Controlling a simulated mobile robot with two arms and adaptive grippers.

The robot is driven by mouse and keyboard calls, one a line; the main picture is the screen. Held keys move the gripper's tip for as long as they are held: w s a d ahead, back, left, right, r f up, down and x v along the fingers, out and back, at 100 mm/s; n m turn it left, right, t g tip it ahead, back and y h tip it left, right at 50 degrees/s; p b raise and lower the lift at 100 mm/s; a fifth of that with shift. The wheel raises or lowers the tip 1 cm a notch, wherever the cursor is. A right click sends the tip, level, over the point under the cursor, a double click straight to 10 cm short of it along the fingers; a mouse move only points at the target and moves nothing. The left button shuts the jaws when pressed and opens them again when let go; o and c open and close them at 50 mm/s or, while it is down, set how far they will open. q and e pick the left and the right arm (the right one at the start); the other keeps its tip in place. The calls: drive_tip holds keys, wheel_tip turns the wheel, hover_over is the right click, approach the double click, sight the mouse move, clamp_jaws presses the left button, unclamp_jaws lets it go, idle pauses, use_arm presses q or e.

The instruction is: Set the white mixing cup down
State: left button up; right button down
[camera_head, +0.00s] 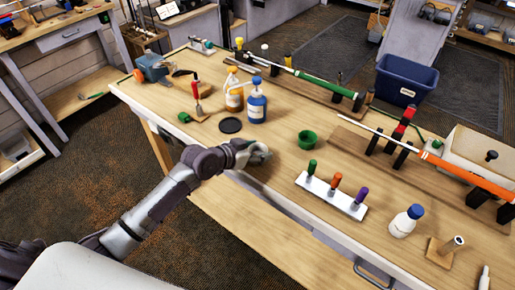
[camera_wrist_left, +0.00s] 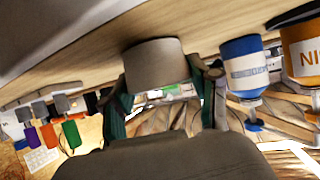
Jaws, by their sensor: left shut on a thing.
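My left gripper (camera_head: 257,153) is low over the front part of the workbench (camera_head: 285,185). It is shut on the white mixing cup (camera_wrist_left: 157,64), which shows pale grey between the fingers in the left wrist view. In that tipped-over view the cup's end is close to the wooden top; I cannot tell whether it touches. In the head view the cup is largely hidden by the gripper. My right gripper is not in view.
A small green cup (camera_head: 307,140) stands right of the gripper. A white rack (camera_head: 330,195) with coloured grips is at the front right.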

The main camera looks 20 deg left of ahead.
use_arm(q)
drive_tip(key=shift+f, duration=0.2)
drive_tip(key=o, duration=0.9)
drive_tip(key=shift+o, duration=0.2)
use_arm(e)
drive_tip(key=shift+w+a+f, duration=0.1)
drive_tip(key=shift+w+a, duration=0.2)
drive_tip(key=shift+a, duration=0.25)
use_arm(q)
drive_tip(key=shift+r, duration=0.1)
